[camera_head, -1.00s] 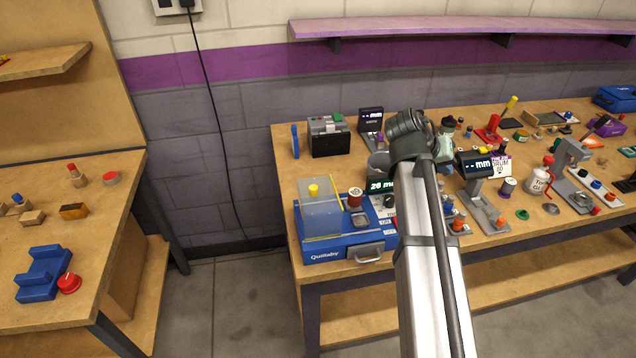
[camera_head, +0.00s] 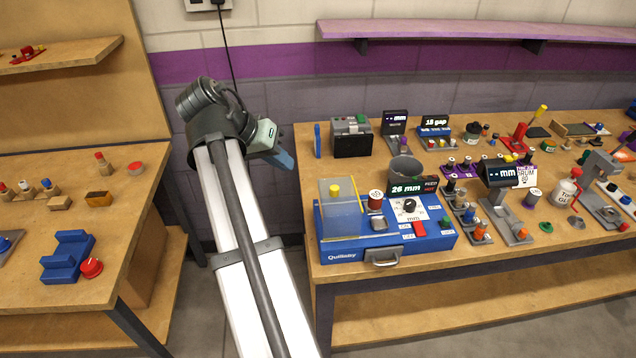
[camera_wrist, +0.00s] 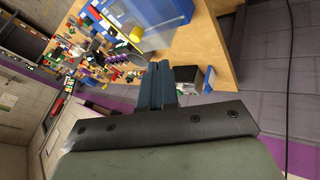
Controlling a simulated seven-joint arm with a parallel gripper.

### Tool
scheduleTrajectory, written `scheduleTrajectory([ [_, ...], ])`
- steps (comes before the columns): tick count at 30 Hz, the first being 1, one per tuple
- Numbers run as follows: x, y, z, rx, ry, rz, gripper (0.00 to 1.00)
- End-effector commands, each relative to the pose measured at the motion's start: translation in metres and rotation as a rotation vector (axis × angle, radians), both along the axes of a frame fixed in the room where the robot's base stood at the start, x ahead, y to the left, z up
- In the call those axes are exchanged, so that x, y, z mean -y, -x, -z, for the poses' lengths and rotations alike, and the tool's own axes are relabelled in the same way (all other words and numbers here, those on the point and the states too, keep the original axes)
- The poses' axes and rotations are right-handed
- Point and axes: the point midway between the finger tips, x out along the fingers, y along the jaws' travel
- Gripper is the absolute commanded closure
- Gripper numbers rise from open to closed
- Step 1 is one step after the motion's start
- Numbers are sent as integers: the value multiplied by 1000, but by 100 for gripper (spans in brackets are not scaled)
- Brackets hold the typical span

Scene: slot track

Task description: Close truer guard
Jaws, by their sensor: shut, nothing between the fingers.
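The blue truer (camera_head: 440,243), labelled Quillaby, sits at the left front of the right-hand bench. Its clear guard (camera_head: 338,218) with a yellow knob (camera_head: 334,190) stands at the machine's left end. A red-brown spool (camera_head: 375,199) is just right of the guard, apart from it. In the wrist view the guard (camera_wrist: 150,22) and yellow knob (camera_wrist: 136,34) show at the top. My gripper (camera_head: 287,160) is left of the truer, over the gap between the benches, touching nothing. Its blue fingers (camera_wrist: 156,75) are together and empty. I cannot tell the guard's exact hinge angle.
A grey can (camera_head: 405,172) and a 26 mm display (camera_head: 405,188) stand behind the truer. A black box (camera_head: 352,140) and a thin blue upright piece (camera_head: 318,140) are at the bench's back left. The left-hand bench (camera_head: 125,215) is across the gap.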

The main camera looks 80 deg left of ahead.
Motion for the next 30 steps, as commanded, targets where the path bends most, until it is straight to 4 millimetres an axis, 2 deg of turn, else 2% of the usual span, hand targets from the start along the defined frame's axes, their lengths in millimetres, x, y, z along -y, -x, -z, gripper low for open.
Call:
scheduleTrajectory([
  [1, 2, 9, -1, -3, 1, -5, 100],
  [3, 4, 15, -1, -5, 4, -5, 100],
  [8, 4, 15, 5, -7, 6, -4, 100],
  [25, -18, -37, 78, -7, 6, -4, 100],
  [30, -12, -59, 79, -7, 3, -4, 100],
])
